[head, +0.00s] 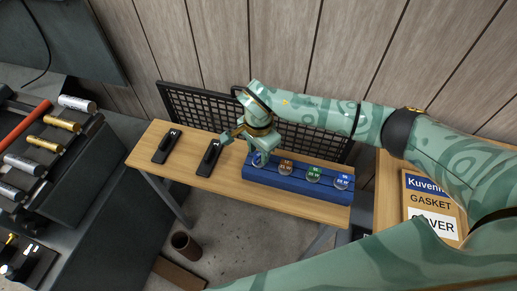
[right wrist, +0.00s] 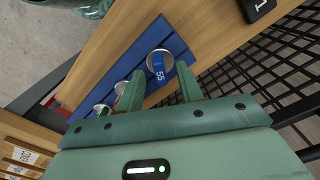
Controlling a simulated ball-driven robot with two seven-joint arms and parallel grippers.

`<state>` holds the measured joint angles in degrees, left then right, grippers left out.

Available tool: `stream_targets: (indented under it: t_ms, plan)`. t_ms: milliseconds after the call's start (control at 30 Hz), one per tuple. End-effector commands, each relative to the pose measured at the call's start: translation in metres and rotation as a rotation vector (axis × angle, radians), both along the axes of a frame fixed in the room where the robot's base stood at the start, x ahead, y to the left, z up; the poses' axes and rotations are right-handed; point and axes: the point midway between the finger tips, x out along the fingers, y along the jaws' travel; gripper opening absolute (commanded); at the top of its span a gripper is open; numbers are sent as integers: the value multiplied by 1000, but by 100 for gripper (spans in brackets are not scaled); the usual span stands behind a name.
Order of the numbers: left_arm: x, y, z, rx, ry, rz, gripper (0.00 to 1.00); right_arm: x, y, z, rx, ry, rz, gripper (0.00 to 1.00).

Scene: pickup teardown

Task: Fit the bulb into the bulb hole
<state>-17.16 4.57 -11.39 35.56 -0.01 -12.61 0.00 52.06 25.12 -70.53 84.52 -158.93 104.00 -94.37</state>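A blue rack (head: 298,186) on the wooden bench holds a row of round glass bulbs with coloured labels. The blue-labelled bulb at its left end (head: 258,160) is close under my right gripper (head: 250,146). In the right wrist view, the bulb marked 55 (right wrist: 160,66) sits in the rack (right wrist: 122,73) between and just beyond the tips of my right gripper (right wrist: 158,80), which is open. I cannot tell whether the fingers touch it. A brown bulb (head: 286,167), a green bulb (head: 313,174) and another blue bulb (head: 341,181) follow to the right. No bulb hole can be made out for certain. My left gripper is out of view.
Two black pieces marked 2 (head: 167,146) and 1 (head: 209,158) lie on the bench (head: 188,182) left of the rack. A black mesh panel (head: 205,107) stands behind. A dark counter with cylinders is at left. A gasket box (head: 431,204) is at right.

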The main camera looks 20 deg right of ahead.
Motion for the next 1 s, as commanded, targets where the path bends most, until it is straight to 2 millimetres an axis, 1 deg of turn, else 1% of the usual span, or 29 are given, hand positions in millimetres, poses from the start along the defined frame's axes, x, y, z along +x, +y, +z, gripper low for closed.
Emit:
stream_targets:
  t_ms: [133, 233, 367, 500, 600, 700, 800, 900, 1000]
  plan:
    - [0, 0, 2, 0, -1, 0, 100, 1, 0, 7, 0, -2, 0, 36]
    - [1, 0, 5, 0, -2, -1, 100, 1, 0, 23, 0, -4, 1, 36]
    - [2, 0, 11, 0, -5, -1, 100, 2, 0, 56, -1, -7, 1, 36]
    - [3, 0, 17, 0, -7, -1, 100, 2, -1, 95, -1, -6, 1, 36]
    - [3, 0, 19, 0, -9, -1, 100, 2, 0, 120, -1, -7, 1, 36]
    - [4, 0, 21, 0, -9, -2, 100, 1, -1, 140, -1, -4, 0, 36]
    - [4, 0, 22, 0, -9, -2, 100, 1, 0, 153, -1, -3, 0, 36]
    - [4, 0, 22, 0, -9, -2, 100, 0, 0, 160, -1, 0, -1, 36]
    - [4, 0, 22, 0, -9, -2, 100, 0, 0, 163, -1, 0, -1, 36]
